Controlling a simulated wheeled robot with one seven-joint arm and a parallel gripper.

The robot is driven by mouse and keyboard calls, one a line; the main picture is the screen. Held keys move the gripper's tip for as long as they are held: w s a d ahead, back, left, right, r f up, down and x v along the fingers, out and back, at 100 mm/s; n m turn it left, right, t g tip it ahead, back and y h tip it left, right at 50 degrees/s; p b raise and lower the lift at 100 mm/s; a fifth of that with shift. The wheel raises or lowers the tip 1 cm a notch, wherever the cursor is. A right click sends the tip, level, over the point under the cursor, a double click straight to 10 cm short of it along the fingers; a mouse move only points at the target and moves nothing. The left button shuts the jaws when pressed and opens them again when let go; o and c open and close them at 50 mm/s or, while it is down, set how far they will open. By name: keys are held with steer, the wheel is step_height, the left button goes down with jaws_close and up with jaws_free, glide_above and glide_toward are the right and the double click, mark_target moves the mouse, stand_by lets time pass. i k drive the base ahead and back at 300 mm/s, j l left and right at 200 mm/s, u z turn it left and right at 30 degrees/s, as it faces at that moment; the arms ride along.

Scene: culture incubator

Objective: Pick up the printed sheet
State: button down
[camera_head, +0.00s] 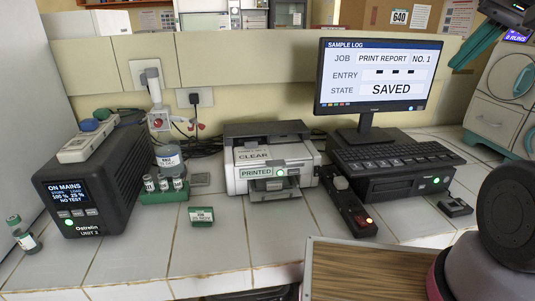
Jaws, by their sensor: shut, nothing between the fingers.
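The printer (237,180) stands at the middle of the tiled counter, with a green-edged label reading PRINTED on its front. A pale panel or sheet (255,154) with small text and the word CLEAR lies in its upper opening. I cannot tell whether this is a loose printed sheet. The front tray (275,186) juts out below the label; paper in it is too small to make out. My gripper (462,62), with teal fingers, is shut and empty at the upper right. It is well apart from the printer, by the monitor's right side.
The monitor (377,75) reads SAVED, above a keyboard (395,156) and black computer. A black strip (346,205) with a lit red button stands right of the printer. Bottles in a green rack (164,192) and a power unit (100,180) stand left. Tiles before the printer are clear.

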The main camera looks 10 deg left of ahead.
mark_target(252, 152)
steer(key=j+u, duration=0.2)
steer(key=u, duration=0.15)
steer(key=j+u, duration=0.2)
steer(key=u, duration=0.15)
steer(key=j+u, duration=0.2)
steer(key=u, duration=0.15)
